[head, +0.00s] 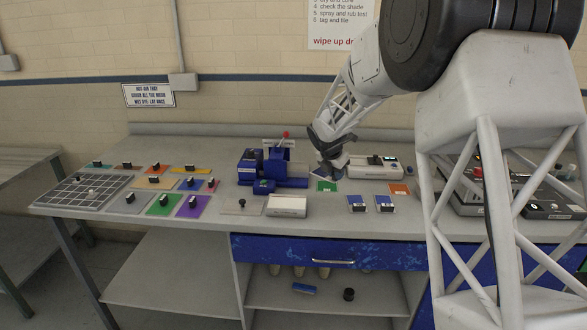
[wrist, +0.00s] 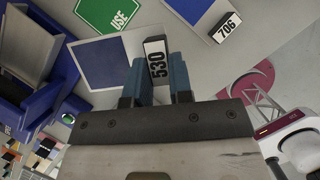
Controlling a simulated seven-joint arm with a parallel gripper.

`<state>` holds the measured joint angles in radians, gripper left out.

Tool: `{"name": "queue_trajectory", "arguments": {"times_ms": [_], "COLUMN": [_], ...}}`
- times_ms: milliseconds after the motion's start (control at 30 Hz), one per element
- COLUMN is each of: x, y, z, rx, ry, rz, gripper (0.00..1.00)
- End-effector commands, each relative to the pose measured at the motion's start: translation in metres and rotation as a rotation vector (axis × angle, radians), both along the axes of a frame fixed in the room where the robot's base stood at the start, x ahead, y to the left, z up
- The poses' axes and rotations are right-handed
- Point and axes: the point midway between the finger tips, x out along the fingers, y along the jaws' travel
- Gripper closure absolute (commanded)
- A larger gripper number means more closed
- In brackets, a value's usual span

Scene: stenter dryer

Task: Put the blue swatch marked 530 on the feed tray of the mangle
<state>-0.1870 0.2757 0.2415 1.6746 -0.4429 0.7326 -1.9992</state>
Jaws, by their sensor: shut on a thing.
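My gripper (head: 329,170) is shut on the black block with the white label 530 (wrist: 157,60). A blue swatch with a pale border (wrist: 99,63) shows beside that block in the wrist view and seems to belong to it. In the head view the gripper hangs low over the bench, just behind the green card (head: 327,186), and mostly hides what it holds. The blue mangle (head: 250,164) stands to the gripper's left, with a red-knobbed lever. It also shows at the left of the wrist view (wrist: 27,62). I cannot clearly tell its feed tray apart.
Two blue swatches (head: 357,203) with black blocks lie at front right; one is marked 706 (wrist: 226,28). An orange card (head: 399,189) and a white device (head: 374,168) are right of the gripper. A pale box (head: 287,206) stands before the mangle. Several coloured swatches lie at left.

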Motion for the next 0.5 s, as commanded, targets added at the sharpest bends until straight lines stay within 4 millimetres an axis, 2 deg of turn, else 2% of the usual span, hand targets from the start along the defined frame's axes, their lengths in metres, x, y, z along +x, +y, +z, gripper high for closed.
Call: {"name": "queue_trajectory", "arguments": {"times_ms": [100, 500], "x": [0.026, 0.100], "y": [-0.002, -0.012], "z": [0.005, 0.020], "rx": [0.001, 0.001], "ry": [-0.003, -0.002], "rz": [0.089, 0.380], "gripper": [1.00, 1.00]}}
